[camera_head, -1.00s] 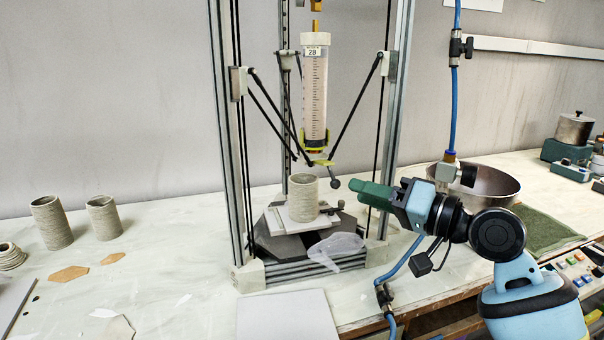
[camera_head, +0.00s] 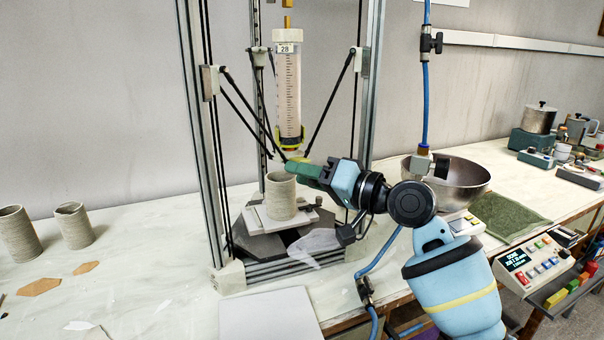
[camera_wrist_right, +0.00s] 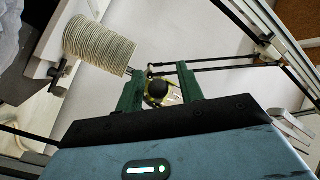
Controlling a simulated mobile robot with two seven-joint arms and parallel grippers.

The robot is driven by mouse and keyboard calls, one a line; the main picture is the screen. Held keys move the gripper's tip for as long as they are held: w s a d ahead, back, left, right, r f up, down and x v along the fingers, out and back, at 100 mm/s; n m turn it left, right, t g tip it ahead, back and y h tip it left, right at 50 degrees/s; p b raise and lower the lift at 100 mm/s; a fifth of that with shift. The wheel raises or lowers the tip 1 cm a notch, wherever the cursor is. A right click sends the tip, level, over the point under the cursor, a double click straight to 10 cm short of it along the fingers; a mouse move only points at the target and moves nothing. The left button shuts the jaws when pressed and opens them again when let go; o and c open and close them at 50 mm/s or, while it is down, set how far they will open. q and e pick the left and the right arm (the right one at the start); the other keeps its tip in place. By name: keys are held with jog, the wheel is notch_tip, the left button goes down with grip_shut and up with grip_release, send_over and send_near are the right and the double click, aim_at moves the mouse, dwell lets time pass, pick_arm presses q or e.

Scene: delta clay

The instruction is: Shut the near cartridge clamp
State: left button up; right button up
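The clear cartridge (camera_head: 288,95) stands upright in the printer frame. A yellow-green clamp (camera_head: 291,143) is around its lower end. In the head view my right gripper (camera_head: 292,168) is just below this clamp and hides its lever. In the right wrist view the lever's round black knob (camera_wrist_right: 157,89) sits between my two green fingers (camera_wrist_right: 160,85). The fingers are apart, with visible space around the knob. Part of the yellow-green clamp (camera_wrist_right: 174,97) shows behind the knob. Whether the clamp is fully open or shut cannot be told. My left gripper is out of view.
A ribbed clay cylinder (camera_head: 281,196) stands on the print bed, close below my right gripper. Frame posts (camera_head: 366,95) and black rods (camera_head: 328,105) flank the space. A blue hose (camera_head: 426,95) and a metal bowl (camera_head: 462,180) are at the right.

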jog(key=shift+w+a, duration=0.2)
jog(key=shift+a, duration=0.15)
jog(key=shift+c, duration=0.5)
grip_shut()
pick_arm(q)
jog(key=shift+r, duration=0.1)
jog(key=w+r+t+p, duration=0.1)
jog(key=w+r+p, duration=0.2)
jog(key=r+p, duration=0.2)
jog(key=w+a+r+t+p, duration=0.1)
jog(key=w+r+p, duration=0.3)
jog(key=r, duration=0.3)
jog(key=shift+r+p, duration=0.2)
jog(key=shift+p, duration=0.7)
pick_arm(e)
jog(key=r+m+g+h, duration=0.1)
jog(key=r+g, duration=0.1)
jog(key=w+r+m+g+h, duration=0.1)
jog(key=r+m+g+h, duration=0.1)
jog(key=shift+a+r+h, duration=0.1)
jog(key=shift+r+h, duration=0.05)
jog(key=shift+h, duration=0.15)
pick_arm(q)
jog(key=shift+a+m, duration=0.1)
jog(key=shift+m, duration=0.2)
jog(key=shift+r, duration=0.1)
pick_arm(e)
jog(key=shift+m, duration=0.3)
